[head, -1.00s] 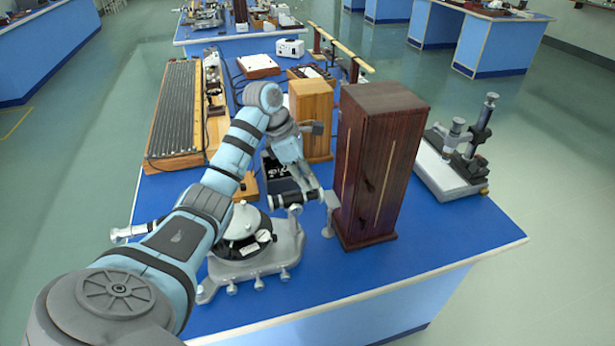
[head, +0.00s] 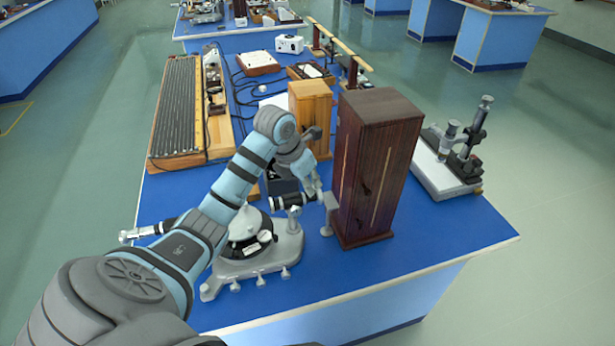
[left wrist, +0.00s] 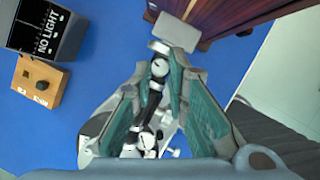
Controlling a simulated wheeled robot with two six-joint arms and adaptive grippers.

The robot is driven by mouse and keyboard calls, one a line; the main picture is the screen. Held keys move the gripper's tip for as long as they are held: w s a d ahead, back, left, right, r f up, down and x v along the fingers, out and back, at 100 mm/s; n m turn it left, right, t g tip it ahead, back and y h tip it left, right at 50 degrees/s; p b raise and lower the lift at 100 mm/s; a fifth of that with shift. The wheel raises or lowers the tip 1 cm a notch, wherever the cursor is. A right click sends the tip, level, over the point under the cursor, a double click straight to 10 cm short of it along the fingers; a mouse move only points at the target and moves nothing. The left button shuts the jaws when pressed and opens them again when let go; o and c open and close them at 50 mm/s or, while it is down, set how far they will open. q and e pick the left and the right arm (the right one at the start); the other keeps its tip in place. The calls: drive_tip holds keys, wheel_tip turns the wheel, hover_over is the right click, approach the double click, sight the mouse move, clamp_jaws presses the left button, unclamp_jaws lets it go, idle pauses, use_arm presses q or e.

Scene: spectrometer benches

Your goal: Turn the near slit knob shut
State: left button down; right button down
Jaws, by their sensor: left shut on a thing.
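The spectrometer (head: 262,258) stands on the near part of the blue bench, its dark tube (head: 290,202) pointing right toward the tall dark wooden cabinet (head: 378,130). My left gripper (head: 316,190) reaches down over the right end of this tube. In the left wrist view, its two green-padded fingers (left wrist: 160,72) close around a small silver round knob (left wrist: 160,67) at the tube's end, apparently the slit knob. The pads hide part of it. In the head view the knob is hidden behind the fingers. My right gripper is not in view.
The dark cabinet stands close to the right of the gripper, with a grey bracket (head: 329,208) between. A lighter wooden box (head: 310,105) and a black "NO LIGHT" box (left wrist: 45,28) are behind. A microscope-like instrument (head: 455,150) sits far right. The bench front is bare.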

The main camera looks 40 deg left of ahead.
use_arm(q)
drive_tip(key=shift+d+n+y+p, duration=0.25)
drive_tip(key=shift+n+y+p, duration=0.35)
drive_tip(key=shift+n, duration=1)
drive_tip(key=c, duration=1.6)
unclamp_jaws()
drive_tip(key=shift+w+f, duration=0.1)
drive_tip(key=shift+o, duration=0.2)
drive_tip(key=s+d+r, duration=0.1)
drive_tip(key=s+r, duration=0.1)
drive_tip(key=s, duration=0.5)
drive_tip(key=s+d+r, duration=0.1)
drive_tip(key=s+r, duration=0.1)
drive_tip(key=s, duration=0.4)
drive_tip(key=shift+s+d+r, duration=0.3)
drive_tip(key=shift+s, duration=0.1)
